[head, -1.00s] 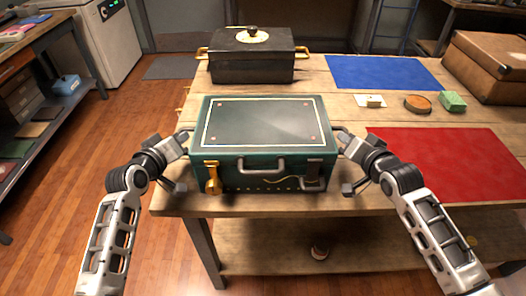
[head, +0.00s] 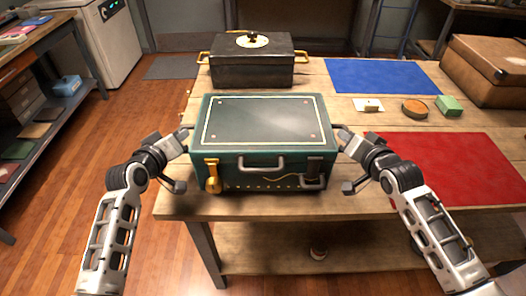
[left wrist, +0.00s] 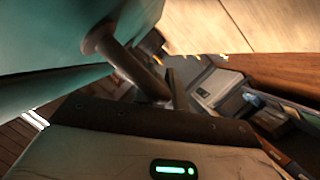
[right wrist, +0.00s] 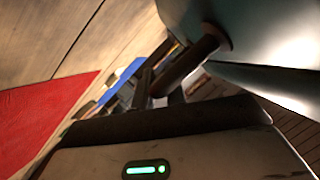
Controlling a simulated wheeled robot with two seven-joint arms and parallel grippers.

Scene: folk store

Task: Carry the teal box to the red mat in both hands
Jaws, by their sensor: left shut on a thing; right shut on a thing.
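The teal box (head: 265,165) is upright at the front of the wooden table, with a dark lid panel, a front handle and a brass latch. My left gripper (head: 186,136) is shut on its left side handle, which shows in the left wrist view (left wrist: 130,62). My right gripper (head: 342,136) is shut on its right side handle, which shows in the right wrist view (right wrist: 188,65). I cannot tell for sure whether the box's underside touches the table. The red mat (head: 450,165) lies flat and bare to the right of the box, partly behind my right arm.
A black box (head: 252,70) with brass handles stands behind the teal box. A blue mat (head: 382,76) lies at the back. A small white block (head: 368,105), a round dish (head: 415,108) and a green block (head: 449,105) sit between the mats. A brown case (head: 490,70) stands at the right.

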